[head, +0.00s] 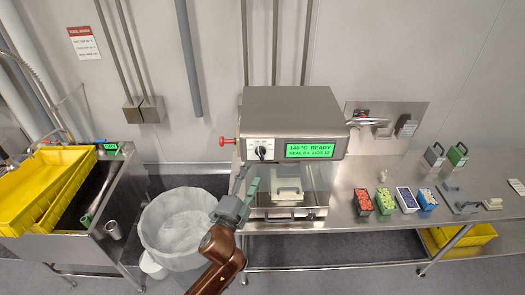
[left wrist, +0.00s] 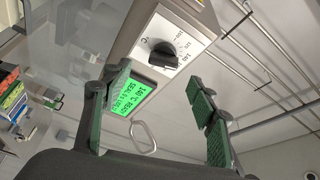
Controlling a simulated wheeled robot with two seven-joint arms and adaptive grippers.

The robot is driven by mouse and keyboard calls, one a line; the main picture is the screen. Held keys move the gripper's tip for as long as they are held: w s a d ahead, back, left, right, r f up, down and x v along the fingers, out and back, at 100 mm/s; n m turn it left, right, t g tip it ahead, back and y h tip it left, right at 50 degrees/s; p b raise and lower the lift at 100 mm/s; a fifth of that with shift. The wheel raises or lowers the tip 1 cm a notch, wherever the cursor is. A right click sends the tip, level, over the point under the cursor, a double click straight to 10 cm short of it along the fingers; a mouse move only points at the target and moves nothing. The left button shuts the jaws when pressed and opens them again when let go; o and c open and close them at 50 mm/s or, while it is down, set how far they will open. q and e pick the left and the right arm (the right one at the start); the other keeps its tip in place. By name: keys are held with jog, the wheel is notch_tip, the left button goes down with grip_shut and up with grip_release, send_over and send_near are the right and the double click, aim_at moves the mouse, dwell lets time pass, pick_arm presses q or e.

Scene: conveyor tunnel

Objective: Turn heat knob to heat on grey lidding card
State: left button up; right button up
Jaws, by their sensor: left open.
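The heat knob (head: 261,152) is a black dial on a white scale plate on the front of the steel sealing machine (head: 292,101). It shows large in the left wrist view (left wrist: 161,53), beyond the fingertips. A green display (head: 310,151) beside it reads 140 °C READY. My left gripper (head: 247,183) is open and empty, below and slightly left of the knob and apart from it. Its green-padded fingers also frame the left wrist view (left wrist: 164,90). I cannot tell which thing is the grey lidding card; a grey plate with a handle (head: 434,155) stands at the right.
A red knob (head: 228,141) sticks out from the machine's left side. A lined bin (head: 176,222) stands below left, beside a sink with yellow crates (head: 44,185). Several small filled trays (head: 385,200) sit on the steel counter (head: 340,208) to the right.

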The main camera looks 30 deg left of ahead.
aim_at(261, 154)
pick_arm(q)
jog(key=x, duration=0.8)
jog(key=shift+r+p, duration=0.25)
jog(key=shift+p, duration=0.15)
jog(key=shift+s, duration=0.1)
jog(key=shift+c, duration=0.3)
